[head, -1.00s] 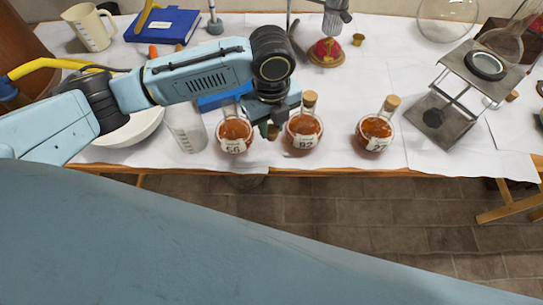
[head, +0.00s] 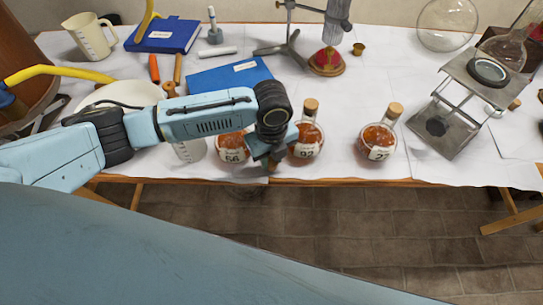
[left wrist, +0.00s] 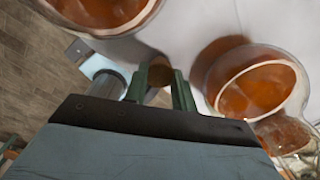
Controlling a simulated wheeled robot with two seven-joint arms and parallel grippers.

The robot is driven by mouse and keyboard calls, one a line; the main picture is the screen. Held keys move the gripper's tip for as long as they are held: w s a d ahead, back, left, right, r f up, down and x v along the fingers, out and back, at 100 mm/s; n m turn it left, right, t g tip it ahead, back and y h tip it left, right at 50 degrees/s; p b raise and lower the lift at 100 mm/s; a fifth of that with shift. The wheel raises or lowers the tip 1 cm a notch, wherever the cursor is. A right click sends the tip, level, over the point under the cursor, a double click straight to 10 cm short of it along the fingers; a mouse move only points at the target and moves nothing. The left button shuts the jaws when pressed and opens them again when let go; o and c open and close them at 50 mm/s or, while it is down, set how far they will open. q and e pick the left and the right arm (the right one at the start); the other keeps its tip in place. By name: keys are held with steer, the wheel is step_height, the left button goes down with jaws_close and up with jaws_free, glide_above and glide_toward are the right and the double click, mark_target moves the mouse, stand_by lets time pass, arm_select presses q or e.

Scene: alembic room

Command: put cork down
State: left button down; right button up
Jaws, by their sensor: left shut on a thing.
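My left gripper (head: 268,160) is low at the table's front edge, between the flask labelled 66 (head: 229,155) and the flask labelled 92 (head: 306,152). It is shut on a small brown cork (left wrist: 160,72), held between the green fingertips in the left wrist view. Whether the cork touches the table cannot be told. The arm hides the neck of the flask labelled 66. The flask labelled 92 has its own cork (head: 311,104) in its neck. My right gripper is not in view.
A third corked flask (head: 376,142) stands to the right. A metal stand (head: 446,125) is further right. The white-covered table (head: 345,100) has free room behind the flasks. Its front edge is close to the gripper, with floor (head: 330,220) beyond.

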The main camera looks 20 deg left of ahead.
mark_target(272, 161)
arm_select(q)
steer(key=shift+f, duration=0.15)
steer(key=c, duration=1.1)
jaws_free()
steer(key=shift+c, duration=0.2)
step_height(272, 161, up, 12)
steer(key=p, duration=0.2)
steer(key=shift+r, duration=0.2)
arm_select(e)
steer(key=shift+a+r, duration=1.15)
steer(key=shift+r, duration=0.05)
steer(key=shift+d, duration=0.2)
